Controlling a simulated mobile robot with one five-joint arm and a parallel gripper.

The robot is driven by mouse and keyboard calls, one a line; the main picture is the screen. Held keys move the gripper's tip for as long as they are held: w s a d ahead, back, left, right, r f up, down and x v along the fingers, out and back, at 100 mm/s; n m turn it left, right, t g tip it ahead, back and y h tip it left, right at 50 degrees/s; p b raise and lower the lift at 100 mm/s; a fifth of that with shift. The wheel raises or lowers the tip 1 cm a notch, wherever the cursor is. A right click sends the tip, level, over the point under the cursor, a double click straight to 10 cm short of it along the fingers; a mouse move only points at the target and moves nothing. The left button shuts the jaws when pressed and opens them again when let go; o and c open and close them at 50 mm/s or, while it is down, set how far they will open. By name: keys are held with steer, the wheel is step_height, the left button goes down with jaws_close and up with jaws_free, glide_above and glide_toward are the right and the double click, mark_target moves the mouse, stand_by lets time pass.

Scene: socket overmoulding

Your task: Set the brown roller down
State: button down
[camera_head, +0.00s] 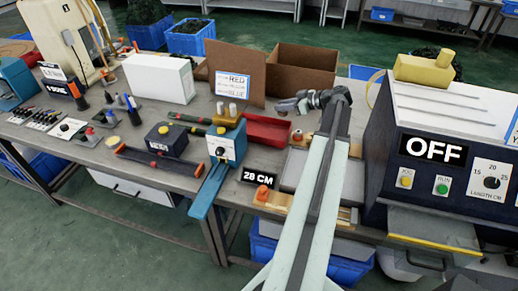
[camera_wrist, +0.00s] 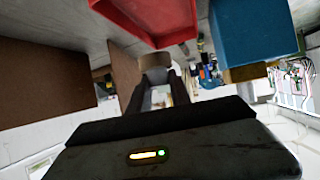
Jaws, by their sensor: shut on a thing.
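My gripper (camera_head: 296,104) reaches over the bench, pointing left, just beyond the red tray (camera_head: 268,130). In the wrist view the two dark fingers (camera_wrist: 155,92) are shut on a short, brownish-grey round piece, the brown roller (camera_wrist: 154,61). It sits at the fingertips. In the head view the roller is too small and dark to tell from the fingers. The red tray also shows in the wrist view (camera_wrist: 148,18), close to the roller. I cannot tell whether the roller touches anything besides the fingers.
A brown board with a colour label (camera_head: 236,74) and an open brown box (camera_head: 297,72) stand behind. A blue device (camera_head: 227,143) stands left of the tray. The dark machine marked OFF (camera_head: 432,150) is right of my arm. The bench has little bare room here.

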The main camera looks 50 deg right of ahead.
mark_target(279, 136)
steer(key=shift+w+a+f+n+b, duration=0.15)
steer(key=shift+w+f+b, duration=0.1)
steer(key=shift+f, duration=0.35)
steer(key=shift+w+a+f+n+b, duration=0.1)
steer(key=shift+w+f+n+b, duration=0.1)
steer(key=shift+f, duration=0.35)
step_height(279, 136, down, 10)
steer(key=b, duration=1)
steer(key=shift+f, duration=0.15)
steer(key=shift+r, duration=0.2)
steer(key=shift+f, duration=0.1)
steer(key=c, duration=1.5)
jaws_free()
steer(key=shift+c, duration=0.2)
steer(key=o, duration=0.4)
steer(key=shift+c, duration=0.2)
